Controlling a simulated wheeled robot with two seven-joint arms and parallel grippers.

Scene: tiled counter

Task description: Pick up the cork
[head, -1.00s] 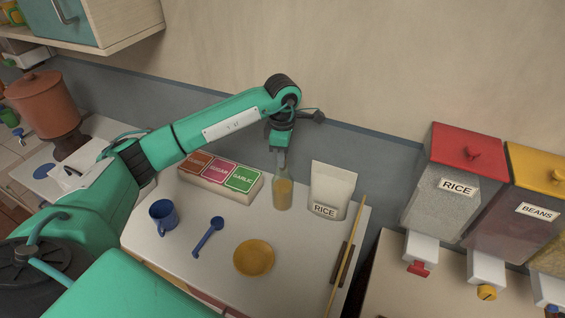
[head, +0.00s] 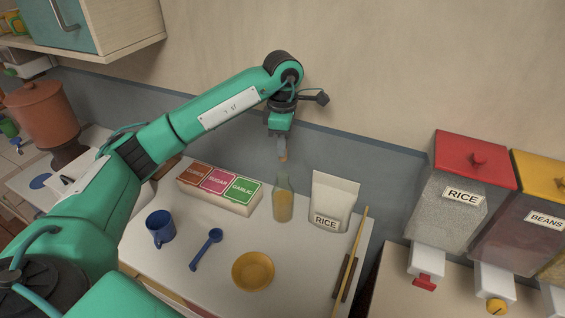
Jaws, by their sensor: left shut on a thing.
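The cork (head: 283,156) is a small brownish piece at the tip of my left gripper (head: 283,150). My left gripper is shut on it and holds it above the bottle. The glass bottle (head: 283,203) stands upright on the white counter, with yellowish contents and an open top. There is a small gap between the cork and the bottle's mouth. My right gripper is not in view.
A white rice bag (head: 333,198) stands right of the bottle, and a spice box (head: 218,187) lies left. A blue mug (head: 161,227), blue spoon (head: 206,250) and yellow bowl (head: 253,271) are in front. Chopsticks (head: 350,262) lie at the right edge.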

